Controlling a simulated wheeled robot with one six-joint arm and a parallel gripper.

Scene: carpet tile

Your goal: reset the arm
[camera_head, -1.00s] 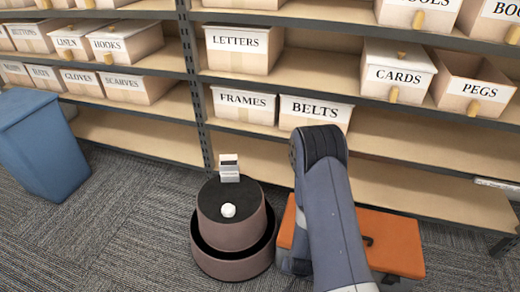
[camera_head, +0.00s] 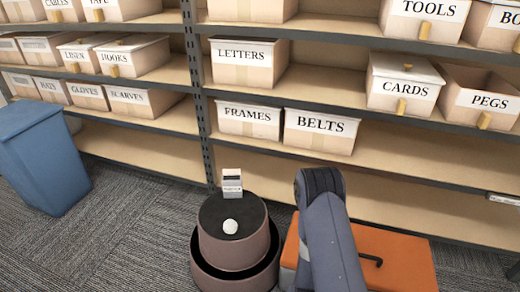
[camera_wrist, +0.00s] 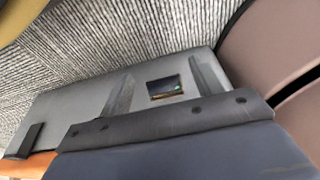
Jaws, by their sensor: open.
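My arm (camera_head: 332,235) rises from the bottom of the head view, bent at a dark rounded joint (camera_head: 320,181) in front of the lowest shelf.
A round brown stand (camera_head: 233,245) carries a small white box (camera_head: 232,184) and a white lump (camera_head: 230,227). An orange case (camera_head: 400,264) lies right of it, partly behind my arm. Shelves hold labelled bins, including BELTS (camera_head: 320,130). A blue bin (camera_head: 42,158) stands left on open carpet.

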